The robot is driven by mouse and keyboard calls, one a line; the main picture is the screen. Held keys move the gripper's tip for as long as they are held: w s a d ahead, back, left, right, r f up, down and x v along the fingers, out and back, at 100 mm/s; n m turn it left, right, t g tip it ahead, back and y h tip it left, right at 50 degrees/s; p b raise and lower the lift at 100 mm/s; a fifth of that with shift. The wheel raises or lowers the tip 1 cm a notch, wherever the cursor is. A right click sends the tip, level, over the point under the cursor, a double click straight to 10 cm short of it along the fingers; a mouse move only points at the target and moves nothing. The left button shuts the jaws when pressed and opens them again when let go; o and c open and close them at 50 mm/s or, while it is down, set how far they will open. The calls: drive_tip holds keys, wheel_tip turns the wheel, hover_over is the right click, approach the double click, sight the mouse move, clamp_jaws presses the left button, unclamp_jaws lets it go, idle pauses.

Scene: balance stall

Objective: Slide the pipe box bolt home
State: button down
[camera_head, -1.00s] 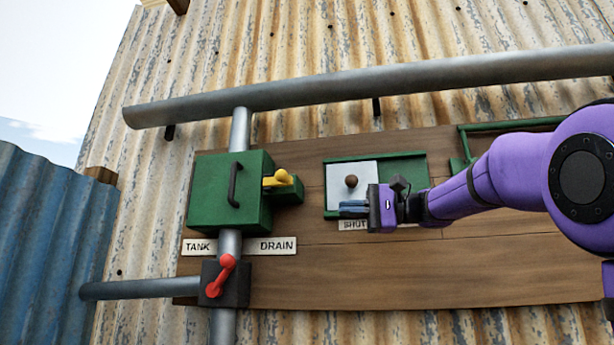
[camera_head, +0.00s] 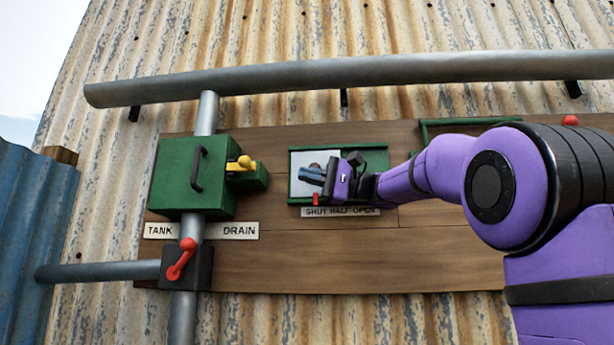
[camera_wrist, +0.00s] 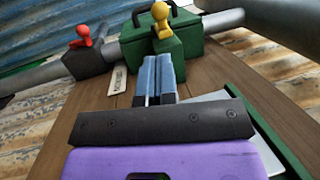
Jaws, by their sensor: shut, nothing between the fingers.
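The green pipe box (camera_head: 180,178) with a dark handle sits on the upright pipe, at left of the wooden board. Its yellow bolt (camera_head: 240,164) with a round knob lies in a green holder (camera_head: 250,182) on the box's right side. The bolt also shows in the wrist view (camera_wrist: 161,22), beyond my fingertips. My gripper (camera_head: 302,174) is shut and empty. It is to the right of the bolt, apart from it, in front of the sliding panel. Whether the bolt is fully in its holder I cannot tell.
A red lever (camera_head: 181,260) sits below the box. A thick pipe (camera_head: 390,72) crosses above. Bare board lies between box and panel.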

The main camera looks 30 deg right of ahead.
sight(248, 167)
drive_tip(key=x, duration=1.1)
drive_tip(key=shift+w+a, duration=0.55)
drive_tip(key=shift+a, duration=0.25)
drive_tip(key=shift+w+a, duration=0.55)
drive_tip(key=shift+a, duration=0.2)
drive_tip(key=shift+f, duration=0.15)
